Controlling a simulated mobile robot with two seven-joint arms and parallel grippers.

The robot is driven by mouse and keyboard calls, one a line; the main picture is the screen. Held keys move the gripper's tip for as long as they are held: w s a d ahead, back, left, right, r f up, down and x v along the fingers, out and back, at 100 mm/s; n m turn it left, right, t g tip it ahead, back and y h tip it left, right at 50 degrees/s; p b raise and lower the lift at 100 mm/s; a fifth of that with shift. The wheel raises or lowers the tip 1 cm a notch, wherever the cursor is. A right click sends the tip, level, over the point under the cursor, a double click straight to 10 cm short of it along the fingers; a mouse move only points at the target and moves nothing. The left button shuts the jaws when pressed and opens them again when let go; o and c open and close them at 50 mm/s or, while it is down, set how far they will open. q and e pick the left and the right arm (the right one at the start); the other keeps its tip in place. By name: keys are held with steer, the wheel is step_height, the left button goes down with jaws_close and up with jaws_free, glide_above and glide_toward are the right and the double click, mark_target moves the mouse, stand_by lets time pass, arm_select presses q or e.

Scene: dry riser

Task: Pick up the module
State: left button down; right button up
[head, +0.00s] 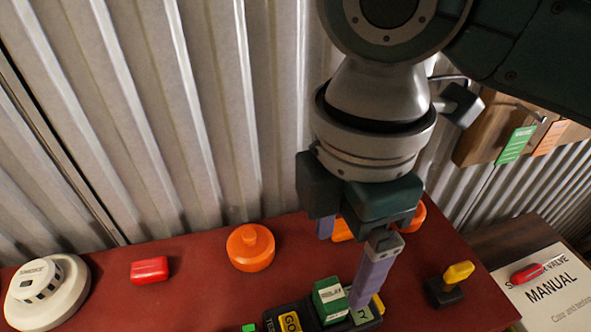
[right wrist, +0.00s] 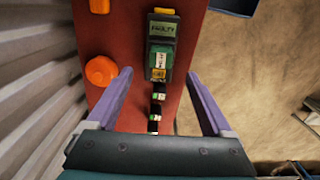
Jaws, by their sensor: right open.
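The module, a green block with a pale label (head: 331,298), sits upright on a black tester (head: 306,315) near the bottom edge of the head view. In the right wrist view the green module (right wrist: 161,57) lies just beyond the fingertips, roughly midway between them. A panel marked FAULTY (right wrist: 163,29) is behind it. My right gripper (head: 342,270) is open and empty, pointing down over the red bench; one finger partly covers the tester beside the module. Both purple fingers show in the right wrist view (right wrist: 158,75), spread wide. My left gripper is not in view.
On the red bench (head: 200,250) are an orange dome (head: 250,249), a red block (head: 150,270), a white detector (head: 45,292) and a yellow-handled black piece (head: 450,284). Corrugated metal (head: 200,110) rises behind. A manual (head: 548,292) lies at right. Small black-and-green pieces (right wrist: 157,96) lie near the module.

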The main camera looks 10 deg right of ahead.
mark_target(332, 294)
step_height(332, 294, down, 9)
steer(key=shift+s+a+f, duration=0.1)
steer(key=shift+s, duration=0.05)
jaws_close()
stand_by(0.9)
